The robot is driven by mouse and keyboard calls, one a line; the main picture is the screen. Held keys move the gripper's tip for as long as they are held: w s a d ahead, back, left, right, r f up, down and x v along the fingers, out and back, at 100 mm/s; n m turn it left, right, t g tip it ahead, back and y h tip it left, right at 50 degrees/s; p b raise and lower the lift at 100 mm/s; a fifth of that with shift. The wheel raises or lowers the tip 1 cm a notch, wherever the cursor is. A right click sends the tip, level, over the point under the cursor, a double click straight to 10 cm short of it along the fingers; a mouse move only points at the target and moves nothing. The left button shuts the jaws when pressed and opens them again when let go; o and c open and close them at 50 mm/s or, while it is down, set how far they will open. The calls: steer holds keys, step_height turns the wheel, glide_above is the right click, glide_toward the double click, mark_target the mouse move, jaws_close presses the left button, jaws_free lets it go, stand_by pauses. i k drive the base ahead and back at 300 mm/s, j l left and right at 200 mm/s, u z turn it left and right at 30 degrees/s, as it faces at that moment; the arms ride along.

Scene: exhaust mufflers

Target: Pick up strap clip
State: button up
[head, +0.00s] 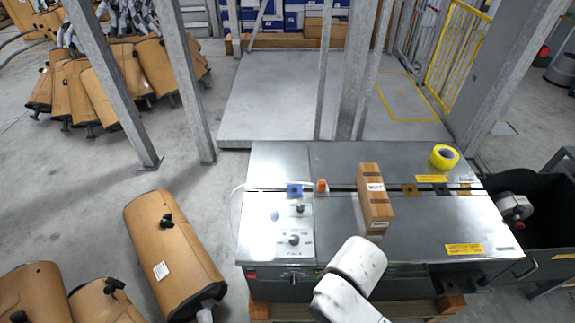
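Two small pieces lie on the metal strapping-machine top (430,218): a blue piece (294,190) and an orange piece (322,186) just right of it, close to the slot across the top. They are too small for me to tell which, if either, is the strap clip. My white arm reaches up from the bottom edge in front of the machine. My gripper does not show.
A long cardboard box (374,198) lies across the slot, with a yellow tape roll (444,156) at the back right. A black bin (535,235) stands right of the machine. Brown mufflers (172,255) lie at left. Metal posts (187,80) stand behind.

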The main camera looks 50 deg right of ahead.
mark_target(322, 184)
steer(key=l+z, duration=0.15)
steer(key=z, duration=1.6)
steer(key=u, duration=0.45)
steer(key=i+j, duration=0.05)
